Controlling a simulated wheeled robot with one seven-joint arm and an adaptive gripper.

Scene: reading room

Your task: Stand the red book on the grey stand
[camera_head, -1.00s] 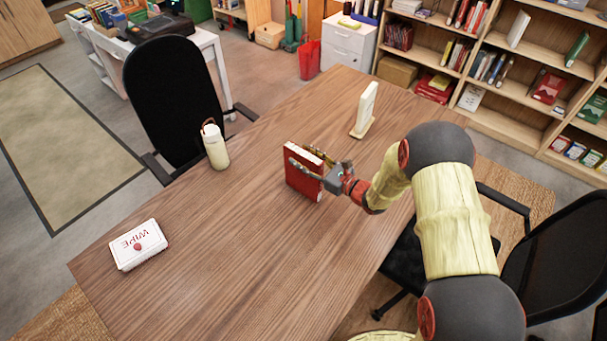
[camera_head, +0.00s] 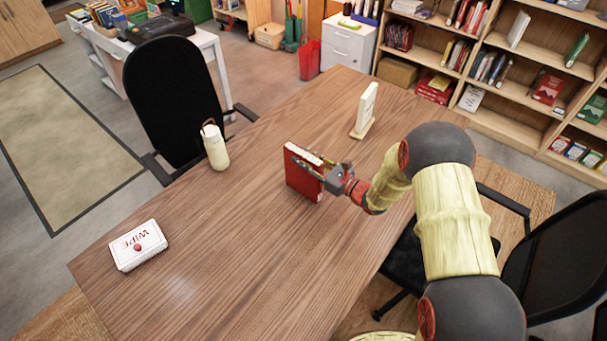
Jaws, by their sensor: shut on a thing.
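The red book (camera_head: 302,179) is upright near the middle of the wooden table, with its cover facing the front left and its pale page edge on top. It seems to rest on the table. My gripper (camera_head: 321,169) reaches in from the right and is shut on the book near its upper right part. A pale cream stand (camera_head: 364,108) with an upright back and a small foot is farther back on the table, to the right of the book. It looks cream rather than grey, and nothing rests on it. The book's far side is hidden.
A cream bottle (camera_head: 215,148) stands at the table's left edge, and a white wipes box (camera_head: 138,246) lies at the front left. Black chairs are on the left (camera_head: 175,95) and right (camera_head: 560,262). The tabletop between book and stand (camera_head: 340,143) is clear.

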